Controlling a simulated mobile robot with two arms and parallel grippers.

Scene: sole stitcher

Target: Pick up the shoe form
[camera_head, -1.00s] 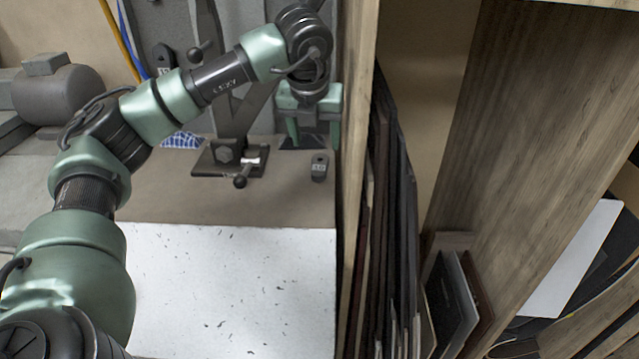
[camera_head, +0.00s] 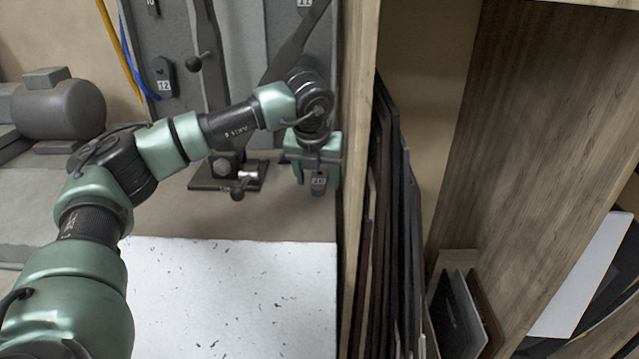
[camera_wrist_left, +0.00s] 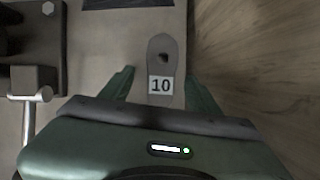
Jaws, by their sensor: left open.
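The shoe form (camera_head: 319,185) is a small grey sole-shaped piece lying on the brown bench top. In the left wrist view the shoe form (camera_wrist_left: 162,55) shows a dark hole and a white label reading 10. My left gripper (camera_head: 317,172) is open and points down over it, partly hiding it in the head view. In the left wrist view the fingers of my left gripper (camera_wrist_left: 160,90) stand either side of the form's labelled end, with gaps on both sides. My right gripper is not in view.
A wooden panel (camera_head: 358,130) rises close to the right of my left gripper. A dark metal stand with a lever (camera_head: 228,175) is to the left. A speckled white sheet (camera_head: 235,295) covers the front of the bench. Dark boards (camera_head: 395,210) stand in the shelf at right.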

